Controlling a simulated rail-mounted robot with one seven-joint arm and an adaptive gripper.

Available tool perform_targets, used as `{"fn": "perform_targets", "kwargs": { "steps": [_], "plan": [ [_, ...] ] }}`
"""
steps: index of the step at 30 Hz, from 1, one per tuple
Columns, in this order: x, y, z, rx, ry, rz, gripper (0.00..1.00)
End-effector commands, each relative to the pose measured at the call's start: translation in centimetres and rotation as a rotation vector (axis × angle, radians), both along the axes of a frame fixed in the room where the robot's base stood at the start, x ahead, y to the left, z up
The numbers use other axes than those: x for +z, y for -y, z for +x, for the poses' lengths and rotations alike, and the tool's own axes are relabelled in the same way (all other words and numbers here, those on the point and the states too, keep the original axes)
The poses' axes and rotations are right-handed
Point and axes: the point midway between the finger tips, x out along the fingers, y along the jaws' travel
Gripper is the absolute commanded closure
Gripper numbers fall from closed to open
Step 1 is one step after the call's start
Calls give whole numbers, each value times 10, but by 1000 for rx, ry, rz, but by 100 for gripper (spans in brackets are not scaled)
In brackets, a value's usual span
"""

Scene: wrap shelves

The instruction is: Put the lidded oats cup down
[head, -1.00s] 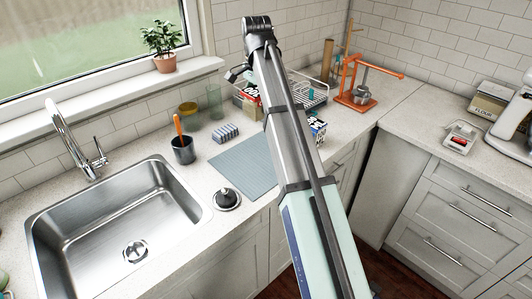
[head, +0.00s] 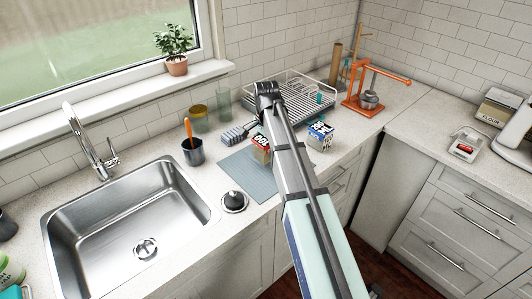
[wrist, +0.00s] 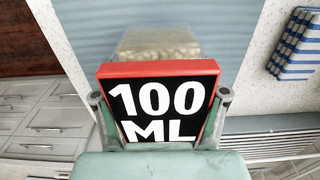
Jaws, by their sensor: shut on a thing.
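The oats cup, a pale beige block with a red-framed black "100 ML" panel, is in my gripper (wrist: 160,100). In the wrist view, the cup (wrist: 157,42) shows beyond the panel, between the two fingers, over the blue-grey mat (wrist: 85,25). In the head view, the cup (head: 261,150) is over the right part of the mat (head: 240,178), partly hidden by my arm. I cannot tell whether its bottom touches the mat. My fingers are hidden in the head view.
A blue-framed labelled cup (head: 320,136) stands right of the mat. A striped sponge or cloth (head: 237,134) lies behind it. A dark cup with an orange handle (head: 192,151), a black-knobbed round item (head: 234,201) and the sink (head: 140,215) are left. A wire rack (head: 305,97) stands behind.

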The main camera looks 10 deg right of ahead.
Motion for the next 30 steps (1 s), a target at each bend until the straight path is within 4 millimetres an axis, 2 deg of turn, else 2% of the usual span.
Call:
{"fn": "perform_targets", "kwargs": {
  "steps": [7, 19, 20, 21, 22, 30],
  "plan": [
    [-27, 0, -1, 0, -1, 0, 90],
    [-33, 0, 0, 0, 0, 0, 90],
    [-33, 0, 0, 0, 0, 0, 21],
    [-33, 0, 0, 0, 0, 0, 7],
    [-33, 0, 0, 0, 0, 0, 3],
    [-33, 0, 0, 0, 0, 0, 3]
  ]
}}
